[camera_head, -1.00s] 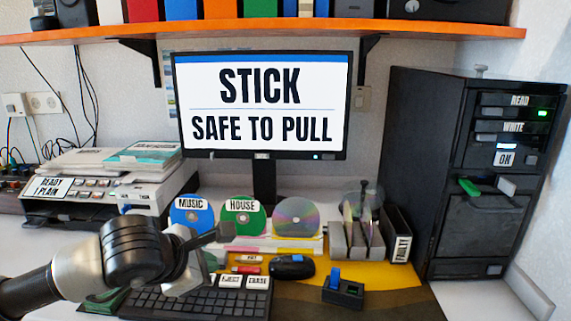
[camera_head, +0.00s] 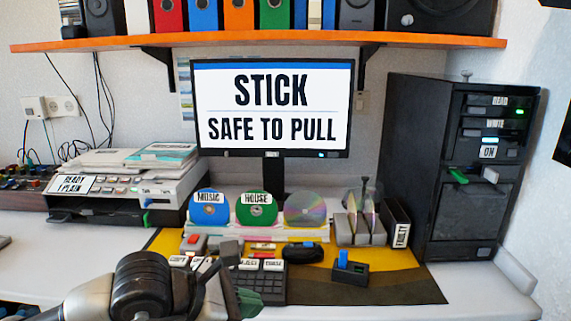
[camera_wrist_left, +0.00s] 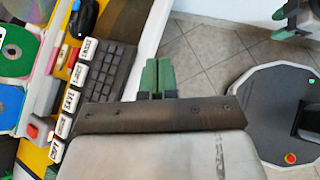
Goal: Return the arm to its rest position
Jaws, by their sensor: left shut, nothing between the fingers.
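My left arm comes in at the bottom left of the head view. Its gripper (camera_head: 238,300) is low in the picture, in front of the keyboard and covering part of it. In the left wrist view the green fingers of my left gripper (camera_wrist_left: 158,76) are together with nothing between them. They are past the desk's front edge, over the floor. Green and grey parts (camera_wrist_left: 292,18) at the top right corner of that view look like my other gripper, cut off by the frame.
The keyboard (camera_head: 262,290) with labelled keys lies on a yellow and black mat (camera_head: 400,290). Discs stand behind it in a rack. A blue stick (camera_head: 343,258) sits in a small dark dock. A black tower (camera_head: 425,130) stands right, a printer (camera_head: 150,190) left. The monitor reads "STICK SAFE TO PULL".

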